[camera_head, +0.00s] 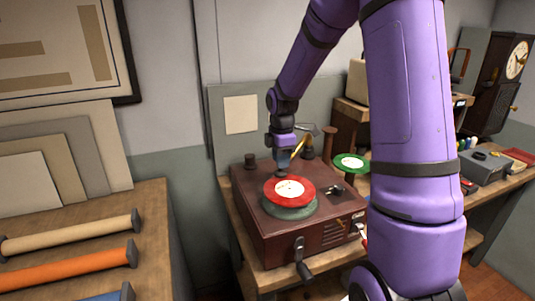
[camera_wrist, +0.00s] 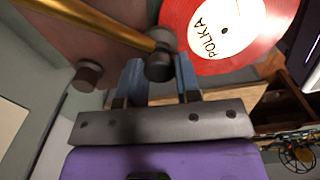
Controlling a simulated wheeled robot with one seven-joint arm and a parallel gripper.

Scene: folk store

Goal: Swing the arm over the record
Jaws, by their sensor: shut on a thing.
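The red record (camera_head: 289,190) with a pale label lies on the turntable of the brown record player (camera_head: 265,236). In the wrist view the record (camera_wrist: 263,40) reads "POLKA" and fills the upper right. The brass arm (camera_head: 298,146) of the player shows behind my gripper; in the wrist view the brass arm (camera_wrist: 85,16) runs in from the upper left. My gripper (camera_head: 282,173) is at the record's back edge. In the wrist view the blue fingers of my gripper (camera_wrist: 160,80) are shut on the arm's dark end, beside the record's rim. Whether that end is above the record, I cannot tell.
A crank (camera_head: 302,262) sticks out at the player's front. A green record (camera_head: 351,163) lies to the right, partly behind my arm. A grey box (camera_head: 487,166) stands farther right. Coloured rolls (camera_head: 70,268) lie on the table at the left.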

